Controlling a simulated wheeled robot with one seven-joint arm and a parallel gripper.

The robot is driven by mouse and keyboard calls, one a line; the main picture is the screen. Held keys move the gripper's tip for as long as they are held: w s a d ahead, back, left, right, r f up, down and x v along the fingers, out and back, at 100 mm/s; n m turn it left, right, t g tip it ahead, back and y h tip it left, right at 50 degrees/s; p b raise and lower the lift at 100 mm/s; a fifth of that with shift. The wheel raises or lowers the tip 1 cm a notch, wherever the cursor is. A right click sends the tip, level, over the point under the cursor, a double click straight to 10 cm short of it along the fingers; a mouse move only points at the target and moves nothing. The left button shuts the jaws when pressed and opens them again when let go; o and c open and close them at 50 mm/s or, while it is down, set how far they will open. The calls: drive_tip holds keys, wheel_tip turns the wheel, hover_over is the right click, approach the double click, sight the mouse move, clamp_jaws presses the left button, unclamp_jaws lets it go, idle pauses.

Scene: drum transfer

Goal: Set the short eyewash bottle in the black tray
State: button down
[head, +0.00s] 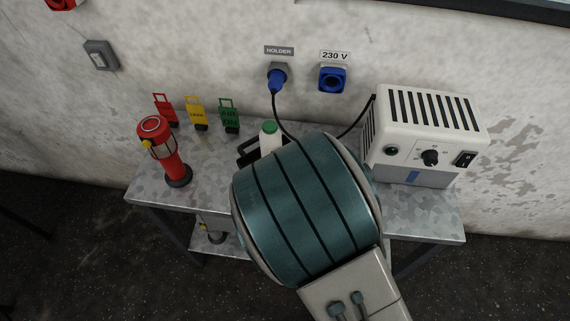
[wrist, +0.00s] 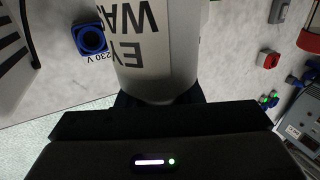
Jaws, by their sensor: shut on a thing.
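A white bottle with a green cap (head: 269,128) shows in the head view behind my arm, its lower part hidden. In the wrist view a white bottle (wrist: 155,45) with dark, upside-down lettering fills the top middle. My gripper (wrist: 160,98) is shut on it near its rounded end. A black piece (head: 246,151) shows left of the capped bottle in the head view. I cannot tell whether it is part of my gripper or of the black tray. I cannot make out the tray for certain in either view.
My teal arm covers the middle of the grey table (head: 207,187). A red lantern (head: 162,150) stands at the left, before red, yellow and green tags (head: 196,113). A white power unit (head: 425,130) stands at the right. A blue plug (head: 277,80) with a black cable is on the wall.

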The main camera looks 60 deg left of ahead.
wheel_tip(320, 180, down, 6)
drive_tip(key=s+a+p, duration=0.1)
drive_tip(key=s+a, duration=0.1)
drive_tip(key=shift+a+p, duration=0.3)
drive_tip(key=shift+p, duration=0.05)
drive_tip(key=shift+s+f, duration=0.1)
drive_tip(key=shift+f+b, duration=0.1)
drive_tip(key=shift+b, duration=0.2)
drive_tip(key=c, duration=1)
unclamp_jaws()
